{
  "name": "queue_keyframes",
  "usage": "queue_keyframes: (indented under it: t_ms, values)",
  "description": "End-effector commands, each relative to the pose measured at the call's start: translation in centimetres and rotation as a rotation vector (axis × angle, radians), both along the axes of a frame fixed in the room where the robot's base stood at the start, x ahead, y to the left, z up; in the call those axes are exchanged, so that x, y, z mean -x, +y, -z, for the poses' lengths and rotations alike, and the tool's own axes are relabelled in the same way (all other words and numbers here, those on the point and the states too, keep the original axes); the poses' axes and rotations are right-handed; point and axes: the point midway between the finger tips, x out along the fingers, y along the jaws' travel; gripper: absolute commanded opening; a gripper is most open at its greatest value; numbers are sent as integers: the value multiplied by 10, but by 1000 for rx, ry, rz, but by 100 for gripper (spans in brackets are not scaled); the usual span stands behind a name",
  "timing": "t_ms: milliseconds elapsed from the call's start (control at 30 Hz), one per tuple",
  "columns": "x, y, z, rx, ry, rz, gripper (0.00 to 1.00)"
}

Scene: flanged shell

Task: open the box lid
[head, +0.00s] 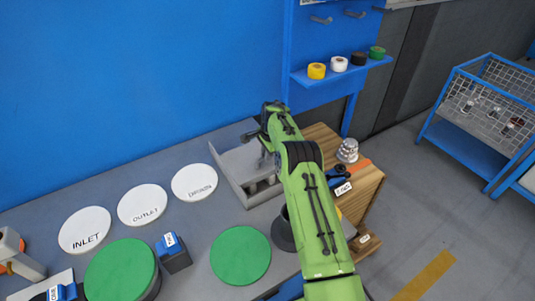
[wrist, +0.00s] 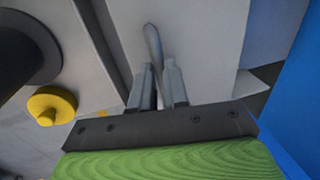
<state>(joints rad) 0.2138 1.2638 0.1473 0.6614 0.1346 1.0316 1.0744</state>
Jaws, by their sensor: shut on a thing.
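The grey box (head: 228,165) stands on the bench against the blue wall, with an upright side and inner partitions showing. My arm hides its right part in the head view. My gripper (wrist: 158,75) has its two grey fingers shut on a slim grey handle (wrist: 152,38), which rises between the fingertips in front of a pale grey panel (wrist: 205,35). I cannot tell how far the lid is raised.
White discs marked INLET (head: 85,231) and OUTLET (head: 142,204), another white disc (head: 194,182) and green discs (head: 240,255) lie on the bench. A shelf (head: 340,72) with tape rolls is above. A yellow knob (wrist: 52,106) shows in the wrist view.

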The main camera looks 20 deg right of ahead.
Motion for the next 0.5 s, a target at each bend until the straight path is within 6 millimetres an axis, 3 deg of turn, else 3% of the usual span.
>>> queue_keyframes:
  t_ms: [33, 167, 500]
  values:
    - [0, -1, -1, 2, -2, 3, 19]
    - [0, -1, -1, 1, -2, 1, 39]
    - [0, -1, -5, 1, -2, 0, 40]
